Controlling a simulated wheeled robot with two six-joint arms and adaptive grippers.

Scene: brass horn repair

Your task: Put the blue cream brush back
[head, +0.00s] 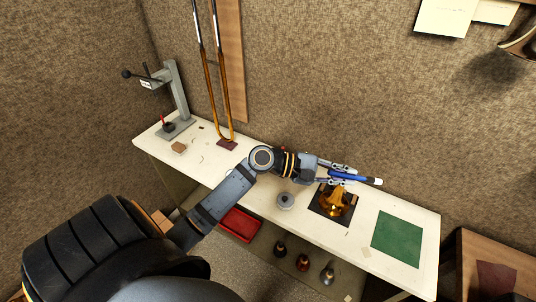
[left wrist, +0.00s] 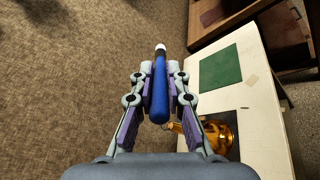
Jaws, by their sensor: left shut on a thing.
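My left gripper (head: 345,174) is shut on the blue cream brush (head: 363,180), a blue-handled brush with a pale tip. It holds the brush above the workbench, near the brass horn part. In the head view the pale end points right. In the left wrist view the brush (left wrist: 160,92) lies between the fingers (left wrist: 158,96), with its pale end pointing away from the palm. My right gripper is not in view.
The cream workbench (head: 290,228) carries a brass horn part (head: 338,201) on a dark mat, a green mat (head: 398,238), a small grey round object (head: 286,200) and a grey press (head: 178,92). A long brass slide (head: 215,80) leans against the wall. A red tray (head: 240,224) and several mouthpiece-like items sit below.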

